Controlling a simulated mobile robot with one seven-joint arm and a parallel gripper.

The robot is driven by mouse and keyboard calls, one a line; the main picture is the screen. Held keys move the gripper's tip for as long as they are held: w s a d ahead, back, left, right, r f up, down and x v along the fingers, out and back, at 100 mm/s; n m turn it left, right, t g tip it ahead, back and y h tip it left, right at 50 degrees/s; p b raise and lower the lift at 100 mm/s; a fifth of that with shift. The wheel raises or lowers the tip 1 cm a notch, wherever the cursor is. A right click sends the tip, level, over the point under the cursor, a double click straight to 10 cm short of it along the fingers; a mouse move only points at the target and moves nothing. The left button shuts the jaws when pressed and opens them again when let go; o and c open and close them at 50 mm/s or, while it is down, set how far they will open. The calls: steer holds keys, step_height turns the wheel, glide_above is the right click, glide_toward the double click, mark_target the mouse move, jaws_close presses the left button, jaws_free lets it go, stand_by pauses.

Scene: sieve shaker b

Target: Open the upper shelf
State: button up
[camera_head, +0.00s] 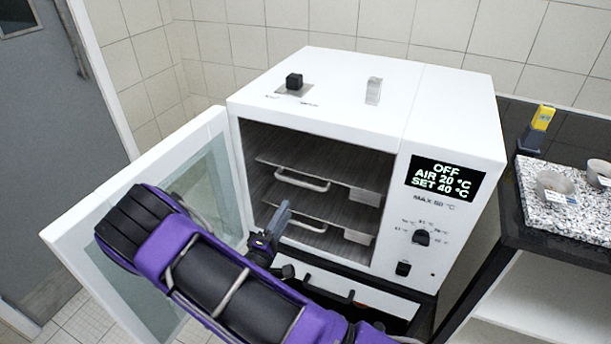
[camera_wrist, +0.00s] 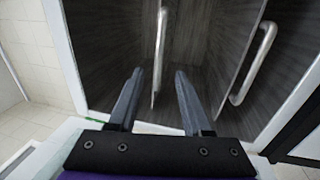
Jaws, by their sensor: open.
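The upper shelf (camera_head: 325,175) is a flat dark plate inside the open oven, with a silvery bar handle (camera_head: 302,180) on its front. A lower shelf (camera_head: 310,207) with a similar handle (camera_head: 300,219) sits below it. Both look pushed in. My gripper (camera_head: 286,207) is open and empty in front of the cavity, overlapping the lower shelf in the head view. In the wrist view my fingers (camera_wrist: 159,72) point at the shelves. One handle, apparently the upper (camera_wrist: 161,40), lines up with the gap between them. The other handle (camera_wrist: 254,65) is to the right. I cannot tell the remaining distance.
The white oven door (camera_head: 150,190) with a glass pane stands wide open on the left, close to my arm. The control panel (camera_head: 445,178) is right of the cavity. A part-open drawer (camera_head: 345,295) is below. A speckled bench top (camera_head: 565,215) holds bowls on the right.

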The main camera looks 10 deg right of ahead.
mark_target(305, 172)
steer(key=x, duration=1.4)
jaws_close()
steer(key=shift+f+b, duration=0.15)
steer(key=shift+b, duration=0.15)
stand_by(0.7)
